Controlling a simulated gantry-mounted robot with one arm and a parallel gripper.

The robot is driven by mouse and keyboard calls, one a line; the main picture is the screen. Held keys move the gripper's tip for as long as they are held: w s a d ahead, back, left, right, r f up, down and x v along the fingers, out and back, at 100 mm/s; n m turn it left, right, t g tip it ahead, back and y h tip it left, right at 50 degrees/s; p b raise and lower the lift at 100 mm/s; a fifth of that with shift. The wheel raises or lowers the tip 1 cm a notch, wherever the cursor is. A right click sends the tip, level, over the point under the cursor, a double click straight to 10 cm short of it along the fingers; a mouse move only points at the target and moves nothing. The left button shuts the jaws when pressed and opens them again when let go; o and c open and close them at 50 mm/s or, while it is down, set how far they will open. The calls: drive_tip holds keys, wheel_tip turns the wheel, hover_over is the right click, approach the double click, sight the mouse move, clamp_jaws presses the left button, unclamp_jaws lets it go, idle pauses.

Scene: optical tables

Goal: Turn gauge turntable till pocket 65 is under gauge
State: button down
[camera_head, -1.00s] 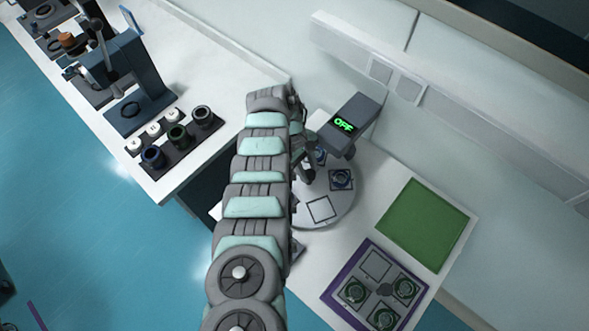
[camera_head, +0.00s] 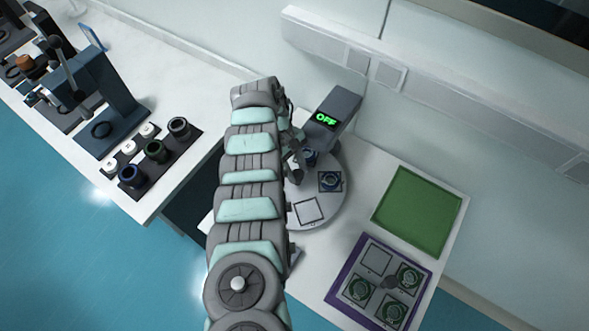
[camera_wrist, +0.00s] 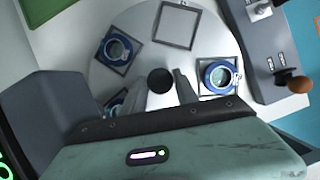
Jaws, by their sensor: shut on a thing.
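The gauge turntable is a pale round disc (camera_head: 333,207), partly hidden by my arm in the head view. It also shows in the wrist view (camera_wrist: 222,37). Square pockets with blue-ringed parts lie around it (camera_wrist: 117,48) (camera_wrist: 217,75), along with an empty square pocket (camera_wrist: 177,25). Another blue-ringed part is partly hidden by my gripper. Pocket numbers are too small to read. The dark gauge (camera_head: 338,104), its green display reading OFF, overhangs the disc's far edge. My gripper (camera_wrist: 163,84) is shut on the black knob (camera_wrist: 160,76) at the disc's middle.
A green mat (camera_head: 417,212) and a purple-edged tray (camera_head: 362,240) with several pockets and parts lie right of the turntable. A second bench on the left holds a dark stand (camera_head: 118,85) and a rack of rings. A grey-blue block edges the wrist view's right.

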drive_tip(key=shift+f, duration=0.1)
drive_tip(key=c, duration=1)
unclamp_jaws()
drive_tip(key=shift+o, duration=0.2)
drive_tip(key=b+v, duration=0.3)
drive_tip(key=v, duration=0.8)
drive_tip(key=shift+s, duration=0.1)
